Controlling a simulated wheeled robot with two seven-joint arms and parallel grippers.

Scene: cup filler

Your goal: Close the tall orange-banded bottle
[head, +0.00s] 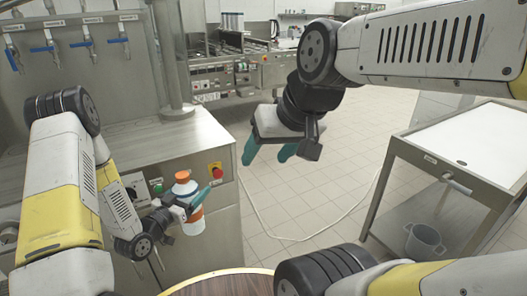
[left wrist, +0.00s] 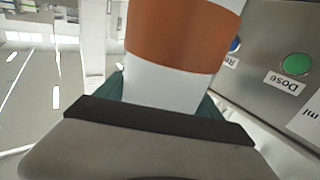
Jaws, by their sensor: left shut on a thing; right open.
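The tall orange-banded bottle (head: 186,188) is white with an orange band and a small orange top. It is upright in front of the machine's front panel. My left gripper (head: 196,203) is shut around its body, and teal fingers show beside it. In the left wrist view the bottle (left wrist: 165,85) fills the space between the fingers, with the orange band above them; its top is out of that view. I cannot tell whether the orange top is a fastened cap. My right gripper (head: 268,154) is open and empty, with its teal fingers pointing down, right of the bottle and apart from it.
The steel machine (head: 160,140) has a red button (head: 215,170) and a green Dose button (left wrist: 296,64) near the bottle. A round wooden table top (head: 225,285) is at the bottom. A cart (head: 465,140) with a grey bucket (head: 424,240) stands right. Open floor lies between.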

